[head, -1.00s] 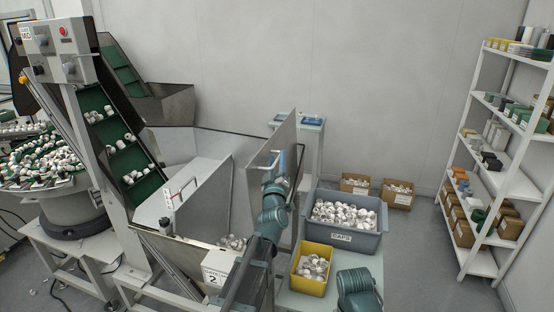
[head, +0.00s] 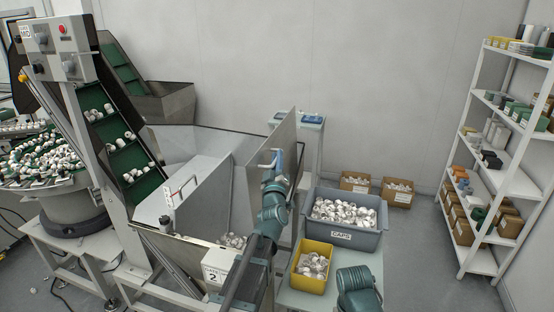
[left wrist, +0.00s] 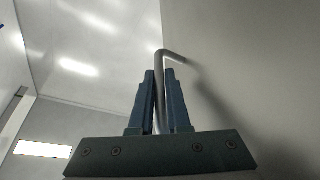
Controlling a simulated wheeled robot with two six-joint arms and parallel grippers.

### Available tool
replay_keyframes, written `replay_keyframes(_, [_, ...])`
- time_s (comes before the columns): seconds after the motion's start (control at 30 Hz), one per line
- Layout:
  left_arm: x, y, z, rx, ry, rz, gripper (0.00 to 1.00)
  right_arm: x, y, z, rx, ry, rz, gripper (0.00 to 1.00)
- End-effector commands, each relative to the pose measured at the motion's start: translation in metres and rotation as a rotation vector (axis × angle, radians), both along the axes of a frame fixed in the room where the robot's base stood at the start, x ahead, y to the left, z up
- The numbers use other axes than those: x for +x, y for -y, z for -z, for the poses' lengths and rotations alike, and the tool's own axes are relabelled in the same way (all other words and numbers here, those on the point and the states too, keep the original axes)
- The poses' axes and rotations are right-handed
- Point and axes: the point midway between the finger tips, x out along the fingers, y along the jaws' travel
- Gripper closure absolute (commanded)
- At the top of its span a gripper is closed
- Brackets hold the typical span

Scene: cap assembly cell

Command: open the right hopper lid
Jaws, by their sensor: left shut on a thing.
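The right hopper lid (head: 285,140) is a grey metal panel, raised and standing steeply at the right side of the hopper (head: 185,245). In the left wrist view my left gripper (left wrist: 160,100) is shut on the lid handle (left wrist: 172,55), a bent metal bar beside the grey lid face (left wrist: 250,80). White caps (head: 232,240) show inside the hopper below the lid. The lid's hinge is hard to make out. My right gripper is not in view.
A grey bin of caps (head: 367,242) and a yellow bin (head: 305,284) stand on a table right of the hopper. Boxes (head: 356,183) sit on the floor behind. A shelf rack (head: 483,262) is at the far right. A green conveyor (head: 140,187) rises at left.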

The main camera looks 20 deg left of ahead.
Motion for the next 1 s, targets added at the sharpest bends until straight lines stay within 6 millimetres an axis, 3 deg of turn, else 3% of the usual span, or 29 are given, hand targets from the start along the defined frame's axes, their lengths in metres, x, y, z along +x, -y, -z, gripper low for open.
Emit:
replay_keyframes(0.87, [0.0, 0.0, 0.001, 0.0, -0.002, 0.0, 1.0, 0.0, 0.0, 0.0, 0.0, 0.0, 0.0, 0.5])
replay_keyframes(1.0, [0.0, -0.018, -0.002, -0.051, -0.004, -0.002, 1.0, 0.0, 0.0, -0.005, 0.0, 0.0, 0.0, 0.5])
